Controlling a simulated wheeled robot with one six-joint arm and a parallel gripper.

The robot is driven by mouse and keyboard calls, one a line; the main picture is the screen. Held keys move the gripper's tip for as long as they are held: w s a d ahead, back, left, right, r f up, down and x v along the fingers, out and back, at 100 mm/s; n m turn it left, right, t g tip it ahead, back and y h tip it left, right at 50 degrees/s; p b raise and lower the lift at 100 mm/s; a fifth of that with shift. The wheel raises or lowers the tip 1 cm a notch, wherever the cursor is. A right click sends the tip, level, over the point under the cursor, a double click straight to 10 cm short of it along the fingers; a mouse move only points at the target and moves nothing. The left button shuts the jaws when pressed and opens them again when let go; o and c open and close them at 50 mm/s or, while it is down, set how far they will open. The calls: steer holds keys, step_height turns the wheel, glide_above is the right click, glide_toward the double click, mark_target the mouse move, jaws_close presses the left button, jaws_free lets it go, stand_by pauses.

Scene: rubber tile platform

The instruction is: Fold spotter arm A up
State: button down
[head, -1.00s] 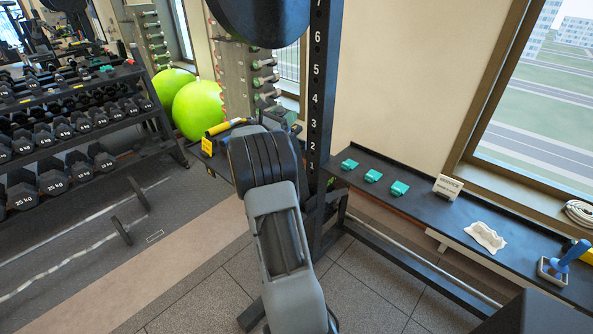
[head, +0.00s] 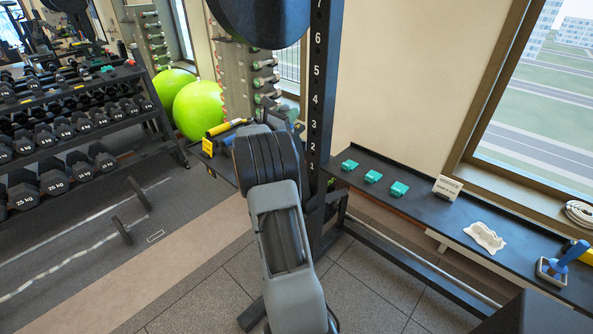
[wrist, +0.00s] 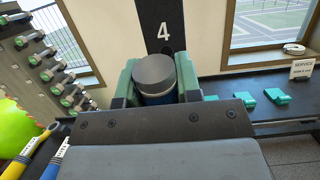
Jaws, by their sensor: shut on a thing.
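My gripper (wrist: 158,86) has green fingers, one on each side of a blue cylinder with a grey cap (wrist: 156,70), and is shut on it. The cylinder is in front of the black rack upright, near its number 4. I cannot tell from these views whether it is part of spotter arm A. In the head view my own wrist hides the gripper and the cylinder. The black numbered upright (head: 317,90) rises just right of my wrist; it also shows in the wrist view (wrist: 163,25). No spotter arm can be made out clearly.
A dark shelf (head: 415,205) under the window at right holds several teal blocks, a service sign (head: 447,187) and a white cloth (head: 485,237). Yellow-banded rollers (head: 218,129) lie left of my wrist. Green balls (head: 200,110) and a dumbbell rack (head: 80,120) stand farther left.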

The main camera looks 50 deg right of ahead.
mark_target(302, 124)
steer(key=x, duration=0.4)
steer(key=p+x, duration=0.1)
steer(key=x, duration=0.1)
steer(key=shift+s+d+f, duration=0.1)
steer(key=shift+d+f, duration=0.15)
steer(key=shift+d, duration=0.2)
steer(key=shift+d+r, duration=0.1)
steer(key=shift+r, duration=0.15)
steer(key=c, duration=0.8)
jaws_free()
steer(key=shift+d, duration=0.15)
steer(key=shift+o, duration=0.2)
steer(key=shift+f, duration=0.1)
steer(key=shift+a+f, duration=0.35)
steer(key=shift+b+v, duration=1.65)
steer(key=shift+v, duration=1.95)
steer(key=shift+r, duration=0.15)
